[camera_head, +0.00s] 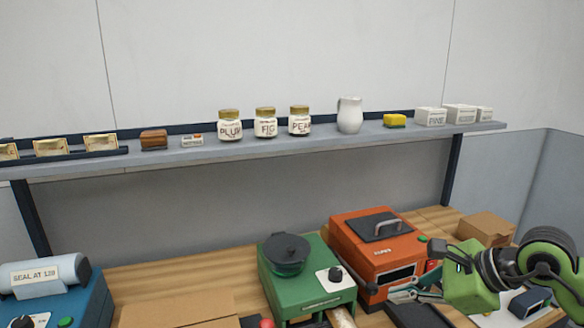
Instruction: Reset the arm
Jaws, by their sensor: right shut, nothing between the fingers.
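My right arm comes in from the right with green and black links. Its gripper (402,296) points left, low in front of the orange machine (362,240), with its fingers shut and empty. I cannot tell whether it touches the machine. My left gripper is not in view.
A green machine (305,275) with a dark pot-like lid stands left of the orange one. A blue sealer (85,300) is at lower left, and cardboard boxes (487,228) (180,310) lie on the wooden bench. A grey shelf (280,147) above holds jars, a white jug and small boxes.

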